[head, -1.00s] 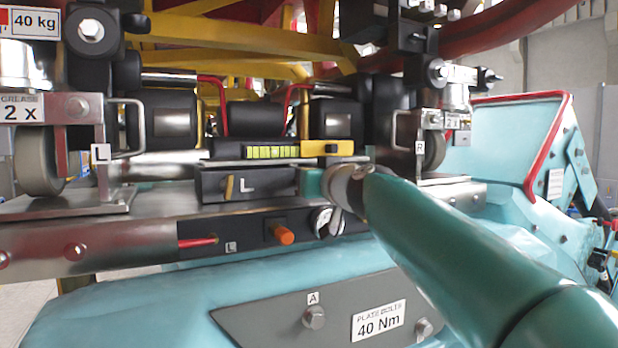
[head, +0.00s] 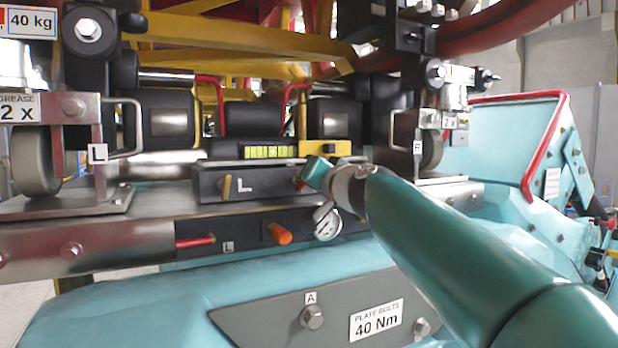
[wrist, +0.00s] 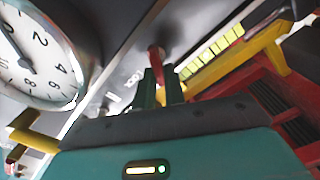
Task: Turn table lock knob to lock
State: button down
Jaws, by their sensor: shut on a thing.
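My gripper (head: 313,175) is shut on the knob and sits tilted in the head view. It also shows in the wrist view (wrist: 161,84). My fingers and wrist hide part of the knob and the right end of the box.
A round gauge (head: 327,222) sits just below my gripper and looms at the left in the wrist view (wrist: 35,55). A yellow level (head: 325,148) lies above the box. A yellow lever (head: 227,187), an orange knob (head: 280,233) and a red lever (head: 196,241) are to the left.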

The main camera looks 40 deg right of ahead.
jog(key=shift+w+f+m, duration=0.1)
jog(key=shift+f+m, duration=0.05)
jog(key=shift+m, duration=0.25)
jog(key=c, duration=1.5)
grip_release()
jog(key=shift+w, duration=0.15)
jog(key=shift+s, duration=0.2)
jog(key=v, duration=1.4)
jog(key=shift+w, duration=0.1)
